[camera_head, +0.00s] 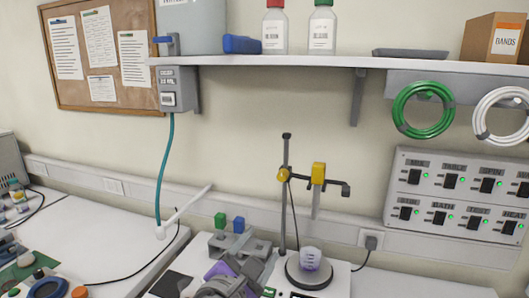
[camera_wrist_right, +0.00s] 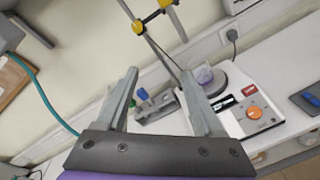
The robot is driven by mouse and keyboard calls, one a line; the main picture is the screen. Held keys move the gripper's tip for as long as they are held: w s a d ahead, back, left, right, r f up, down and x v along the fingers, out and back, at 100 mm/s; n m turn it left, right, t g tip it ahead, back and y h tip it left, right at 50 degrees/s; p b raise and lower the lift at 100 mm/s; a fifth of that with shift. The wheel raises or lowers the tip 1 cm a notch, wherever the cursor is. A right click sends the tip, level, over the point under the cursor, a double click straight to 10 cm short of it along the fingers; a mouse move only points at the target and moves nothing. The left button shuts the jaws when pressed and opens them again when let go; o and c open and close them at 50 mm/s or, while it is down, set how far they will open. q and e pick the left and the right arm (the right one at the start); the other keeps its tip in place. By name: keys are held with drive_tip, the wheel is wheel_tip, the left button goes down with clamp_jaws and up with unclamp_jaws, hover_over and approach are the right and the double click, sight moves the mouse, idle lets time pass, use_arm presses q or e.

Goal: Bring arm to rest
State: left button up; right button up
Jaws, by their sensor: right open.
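My right gripper (camera_head: 246,268) is at the bottom centre of the head view, in front of a small grey holder (camera_head: 213,243) with a green and a blue top. In the right wrist view its two grey fingers (camera_wrist_right: 160,78) stand wide apart with nothing between them. Beyond the fingers, the holder shows in the wrist view (camera_wrist_right: 160,106), next to the hot plate. My left gripper is not in view in either picture.
A white hot plate (camera_head: 335,285) with a small beaker (camera_head: 311,258) stands right of my gripper. A stand rod (camera_head: 285,200) with yellow clamps rises behind it. A shelf (camera_head: 330,62) with bottles hangs above. The white counter at left (camera_head: 110,240) has clear room.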

drive_tip(key=d+f+m+g, duration=0.5)
drive_tip(key=d+f+m, duration=0.2)
drive_tip(key=d+f, duration=0.55)
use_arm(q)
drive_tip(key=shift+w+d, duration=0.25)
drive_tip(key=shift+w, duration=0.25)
use_arm(e)
drive_tip(key=s+d+f+m+g+y, duration=0.2)
drive_tip(key=s+d+f+m+y, duration=0.1)
drive_tip(key=s+f+m, duration=0.4)
drive_tip(key=s+d+f+m+g+y, duration=0.2)
drive_tip(key=s+d+f+m, duration=0.2)
drive_tip(key=s+f+m, duration=0.4)
wheel_tip(320, 180, down, 5)
drive_tip(key=shift+s+r+m+g+y, duration=0.1)
drive_tip(key=shift+s+m+g+y, duration=0.2)
drive_tip(key=shift+m, duration=0.8)
